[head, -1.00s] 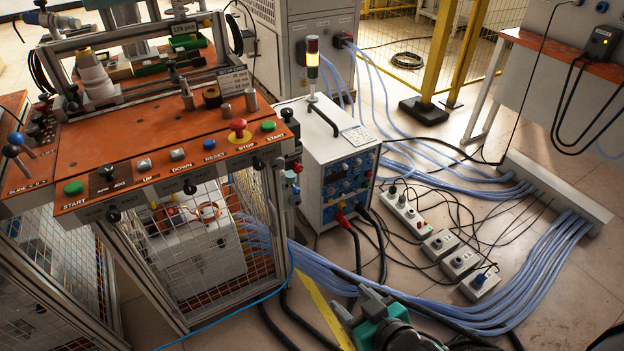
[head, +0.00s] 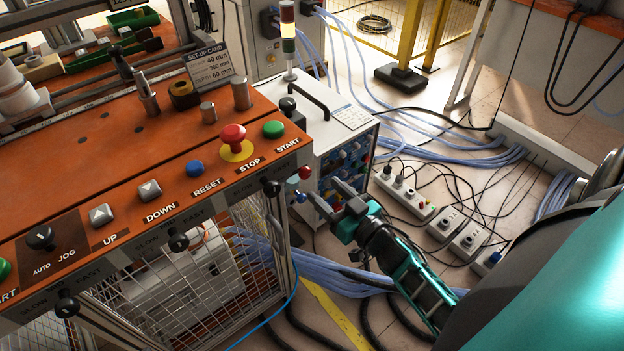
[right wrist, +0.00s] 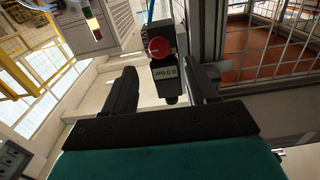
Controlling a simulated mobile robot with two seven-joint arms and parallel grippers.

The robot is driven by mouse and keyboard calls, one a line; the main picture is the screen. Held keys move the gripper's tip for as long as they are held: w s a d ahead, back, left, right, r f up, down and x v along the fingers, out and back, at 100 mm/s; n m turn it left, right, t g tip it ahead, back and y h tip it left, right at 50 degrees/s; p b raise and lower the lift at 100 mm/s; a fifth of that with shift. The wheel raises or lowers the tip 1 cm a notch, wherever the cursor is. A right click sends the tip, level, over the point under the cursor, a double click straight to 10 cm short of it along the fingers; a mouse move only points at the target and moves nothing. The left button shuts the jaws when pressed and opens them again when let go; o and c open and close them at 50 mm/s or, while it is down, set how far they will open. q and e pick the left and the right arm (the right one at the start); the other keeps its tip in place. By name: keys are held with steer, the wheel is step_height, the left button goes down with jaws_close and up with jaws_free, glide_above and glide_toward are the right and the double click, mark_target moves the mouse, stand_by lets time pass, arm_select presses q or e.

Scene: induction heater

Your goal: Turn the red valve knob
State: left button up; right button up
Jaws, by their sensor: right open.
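The red valve knob (head: 305,172) sits at the right end of the orange-topped bench, below its control panel. In the right wrist view the round red knob (right wrist: 158,47) is on a dark valve body (right wrist: 165,75) with a small display reading "0.0 bar", upside down. My right gripper (head: 330,193) is open and empty, just right of and below the knob in the head view. In the right wrist view its fingers (right wrist: 162,78) stand apart on either side of the valve body, with the knob ahead of them. Contact is not visible. My left gripper is not in view.
The white power unit (head: 330,150) stands close behind my right gripper. A red mushroom stop button (head: 232,138) and other buttons line the panel (head: 150,205). Blue hoses, black cables and power strips (head: 405,192) lie on the floor to the right.

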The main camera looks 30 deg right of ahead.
mark_target(307, 174)
steer(key=w, duration=0.4)
steer(key=shift+w+a+b, duration=0.15)
steer(key=shift+w+b, duration=0.1)
steer(key=shift+b, duration=0.05)
steer(key=shift+w, duration=0.7)
steer(key=c, duration=1)
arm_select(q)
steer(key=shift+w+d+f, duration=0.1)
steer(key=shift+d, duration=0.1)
